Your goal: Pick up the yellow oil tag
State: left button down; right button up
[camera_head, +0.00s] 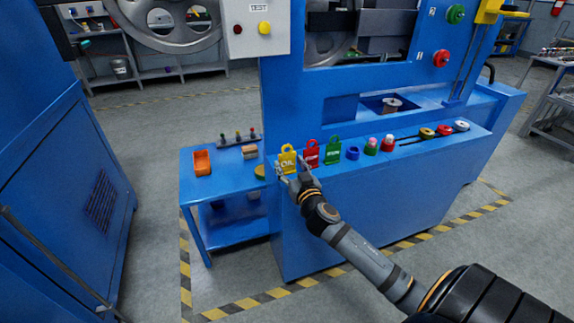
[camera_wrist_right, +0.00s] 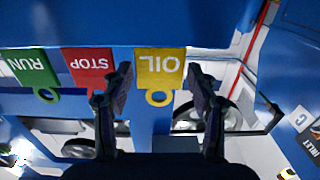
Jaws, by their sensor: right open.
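The yellow oil tag (camera_head: 287,160), with a ring at its top, stands at the left end of the blue machine's front ledge. In the right wrist view the yellow oil tag (camera_wrist_right: 160,66) appears upside down, between the two fingers. My right gripper (camera_head: 292,180) is at the tag's front. In the right wrist view my right gripper (camera_wrist_right: 160,85) is open, with one finger on each side of the tag and visible gaps. My left gripper is not in view.
A red stop tag (camera_head: 312,155) stands close beside the oil tag, then a green run tag (camera_head: 332,152). Several knobs and buttons follow along the ledge (camera_head: 400,160). A blue side table (camera_head: 225,168) with an orange bin (camera_head: 202,163) stands to the left.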

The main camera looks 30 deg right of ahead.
jog(key=x, duration=0.3)
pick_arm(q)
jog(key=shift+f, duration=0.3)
pick_arm(e)
jog(key=shift+s, duration=0.1)
jog(key=c, duration=0.8)
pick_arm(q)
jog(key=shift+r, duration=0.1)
